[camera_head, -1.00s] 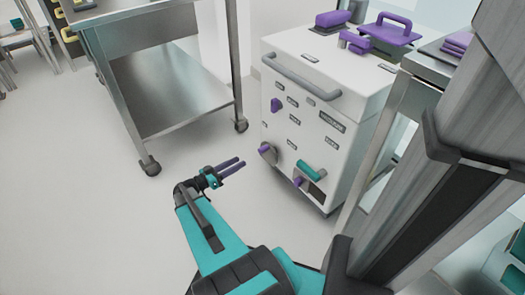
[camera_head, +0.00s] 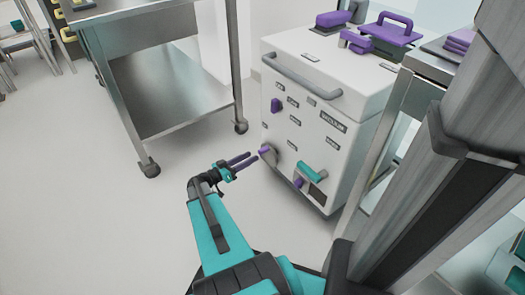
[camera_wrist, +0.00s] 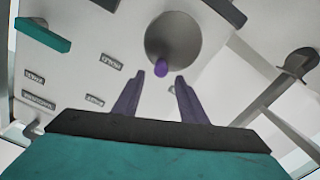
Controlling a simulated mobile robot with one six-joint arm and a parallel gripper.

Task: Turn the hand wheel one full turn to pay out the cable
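The hand wheel is a grey disc (camera_head: 272,156) low on the front of a white cabinet (camera_head: 345,110), with a purple knob (camera_head: 264,150) standing out from it. In the wrist view the wheel (camera_wrist: 178,38) is at the top centre, and its purple knob (camera_wrist: 160,68) sits near its lower left edge. My gripper (camera_head: 253,158) is just left of the wheel in the head view. In the wrist view its two purple fingers (camera_wrist: 160,76) are apart and empty, with the knob just beyond and between the tips. No contact is visible. No cable can be made out.
A teal handle (camera_head: 312,170) and another purple knob (camera_head: 298,183) are right of the wheel. A grey bar (camera_head: 300,78) crosses the cabinet's upper front. A steel cart (camera_head: 180,95) stands to the left. The floor between is clear.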

